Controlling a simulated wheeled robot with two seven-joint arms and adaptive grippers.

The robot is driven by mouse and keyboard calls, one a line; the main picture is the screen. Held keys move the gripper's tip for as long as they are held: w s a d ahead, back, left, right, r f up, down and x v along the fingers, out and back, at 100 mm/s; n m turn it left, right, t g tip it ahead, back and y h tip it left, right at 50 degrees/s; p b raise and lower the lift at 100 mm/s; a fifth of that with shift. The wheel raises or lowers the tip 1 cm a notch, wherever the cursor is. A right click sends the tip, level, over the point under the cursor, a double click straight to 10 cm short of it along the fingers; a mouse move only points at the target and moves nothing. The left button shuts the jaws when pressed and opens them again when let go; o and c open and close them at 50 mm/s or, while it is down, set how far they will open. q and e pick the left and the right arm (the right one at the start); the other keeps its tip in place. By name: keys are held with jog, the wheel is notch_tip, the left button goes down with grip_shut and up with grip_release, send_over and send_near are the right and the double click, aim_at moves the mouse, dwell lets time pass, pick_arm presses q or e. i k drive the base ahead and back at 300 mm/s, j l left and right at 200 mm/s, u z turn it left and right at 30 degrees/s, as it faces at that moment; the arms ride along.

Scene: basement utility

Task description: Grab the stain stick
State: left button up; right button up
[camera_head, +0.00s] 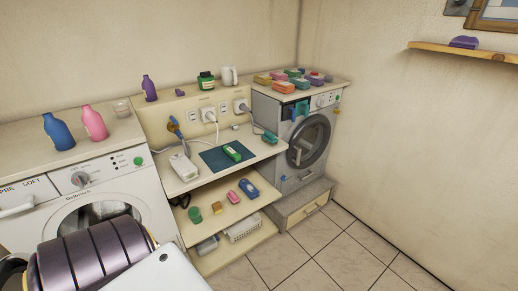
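I cannot tell for sure which item is the stain stick. A small green item (232,153) with a pale label lies on a dark teal mat (213,162) on the middle shelf. A pink item (233,197) and a blue item (249,188) lie on the lower shelf, beside a green round container (195,214). A dark ribbed cylinder and a white part, which look like my own arm, cover the lower left of the view. Neither gripper's fingers show.
Washing machines stand left (125,185) and right (309,142) of the shelves (235,215). Blue (58,132) and pink (94,123) bottles stand on the left top. Several coloured blocks lie on the right machine. A white device (184,168) is left of the mat. Tiled floor at right is clear.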

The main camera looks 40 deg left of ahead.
aim_at(231, 153)
jog(key=i+z, duration=0.2)
jog(key=i, duration=0.6)
jog(key=i+u, duration=0.2)
jog(key=i, duration=0.2)
jog(key=i+l+u, duration=0.35)
jog(key=i+u, duration=0.15)
jog(key=u, duration=0.2)
jog(key=i+l+u, duration=0.2)
jog(key=u, duration=0.2)
jog(key=i+l+u, duration=0.3)
jog(key=u, duration=0.15)
jog(key=i+l+u, duration=0.15)
jog(key=l+u, duration=0.15)
jog(key=u, duration=0.15)
jog(key=i+l+u, duration=0.1)
jog(key=l+u, duration=0.25)
jog(key=l, duration=0.15)
jog(key=l+u, duration=0.4)
jog(key=i+l, duration=0.05)
jog(key=l, duration=0.05)
